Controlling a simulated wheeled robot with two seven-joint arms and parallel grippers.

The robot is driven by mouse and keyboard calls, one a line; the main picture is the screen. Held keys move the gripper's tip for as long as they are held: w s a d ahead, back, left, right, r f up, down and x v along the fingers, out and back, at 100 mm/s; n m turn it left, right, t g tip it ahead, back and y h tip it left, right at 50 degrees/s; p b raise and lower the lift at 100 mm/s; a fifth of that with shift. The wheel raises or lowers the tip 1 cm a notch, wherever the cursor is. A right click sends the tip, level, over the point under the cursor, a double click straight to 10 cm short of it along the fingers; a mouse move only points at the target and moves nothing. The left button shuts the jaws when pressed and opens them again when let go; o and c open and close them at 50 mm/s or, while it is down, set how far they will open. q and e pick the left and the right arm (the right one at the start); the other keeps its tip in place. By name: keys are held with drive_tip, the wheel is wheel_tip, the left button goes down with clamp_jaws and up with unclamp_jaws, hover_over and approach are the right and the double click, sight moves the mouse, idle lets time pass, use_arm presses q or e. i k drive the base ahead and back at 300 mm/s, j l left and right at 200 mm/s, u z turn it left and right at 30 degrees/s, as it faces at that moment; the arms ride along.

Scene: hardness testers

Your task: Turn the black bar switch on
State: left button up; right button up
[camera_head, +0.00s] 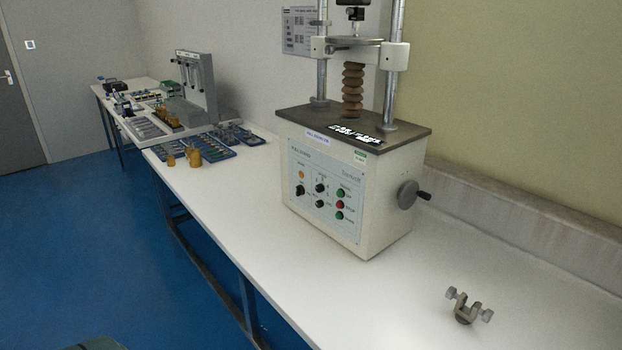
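A white testing machine (387,200) stands on the bench, its control panel (311,216) facing front left. The panel carries several black knobs. The largest, at the left below an orange lamp (301,174), looks like the black bar switch (299,190). Smaller black knobs (320,188) sit to its right. The exact angle of the switch is too small to tell. Green and red round buttons (340,205) line the panel's right side. Neither of my grippers is in view, and nothing covers the panel.
The white bench (240,210) is clear in front of the machine. A crank wheel (408,195) sticks out from the machine's right side. A small metal clamp (465,308) lies at the front right. Blue trays (220,150) and brass weights (194,157) stand further left.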

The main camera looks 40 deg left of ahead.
sight(301, 189)
drive_tip(key=j+z, duration=0.25)
drive_tip(key=j, duration=2.7)
